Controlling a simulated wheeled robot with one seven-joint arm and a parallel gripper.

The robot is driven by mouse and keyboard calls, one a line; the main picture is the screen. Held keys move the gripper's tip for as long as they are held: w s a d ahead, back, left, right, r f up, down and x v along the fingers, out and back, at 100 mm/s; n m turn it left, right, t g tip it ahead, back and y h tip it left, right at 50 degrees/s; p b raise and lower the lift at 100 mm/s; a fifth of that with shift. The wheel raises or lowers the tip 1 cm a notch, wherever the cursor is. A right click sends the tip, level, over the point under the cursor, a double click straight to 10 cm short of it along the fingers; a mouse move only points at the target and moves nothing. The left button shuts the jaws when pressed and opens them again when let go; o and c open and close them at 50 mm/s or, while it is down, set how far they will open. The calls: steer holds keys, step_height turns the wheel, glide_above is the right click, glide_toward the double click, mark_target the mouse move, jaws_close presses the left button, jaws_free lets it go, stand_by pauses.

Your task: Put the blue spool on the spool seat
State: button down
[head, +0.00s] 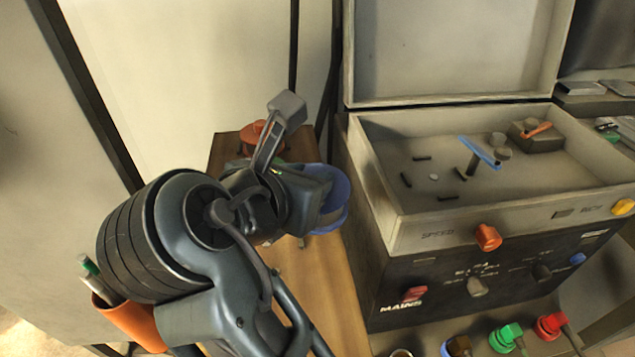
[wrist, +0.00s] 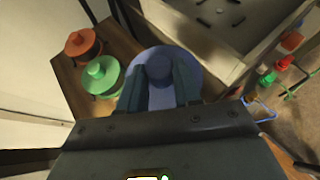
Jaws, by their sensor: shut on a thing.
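The blue spool (head: 338,208) shows at the far side of my gripper (head: 312,195) in the head view, partly hidden by it. In the wrist view the round flange of the blue spool (wrist: 192,63) spreads around the two fingers, and its hub lies at their tips. My gripper (wrist: 172,82) is shut on the spool. I cannot tell whether the spool touches the wooden bench below.
A green spool (wrist: 101,76) and an orange-red spool (wrist: 82,44) stand on the wooden bench (head: 325,285), left of my gripper in the wrist view. The machine (head: 400,225) has raised walls and an open lid. Small dark pieces lie on its deck. Plugs stand in front.

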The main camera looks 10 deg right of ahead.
steer(key=shift+w+a+f+b, duration=0.15)
steer(key=shift+w+a+f, duration=0.15)
steer(key=shift+a+f, duration=1.1)
steer(key=shift+w+a+f+b, duration=0.15)
steer(key=shift+w+a+f, duration=0.1)
steer(key=shift+a+f, duration=1.15)
steer(key=shift+w+a+f+b, duration=0.15)
steer(key=shift+w+a+f, duration=0.15)
steer(key=shift+a+f, duration=1.1)
steer(key=shift+d+f, duration=0.2)
steer(key=c, duration=0.8)
jaws_free()
steer(key=shift+f, duration=0.15)
steer(key=shift+s+a+r, duration=0.1)
steer(key=shift+s+r, duration=0.05)
steer(key=shift+r, duration=0.05)
steer(key=v, duration=1.1)
steer(key=shift+s+a+r, duration=0.1)
steer(key=shift+s, duration=0.2)
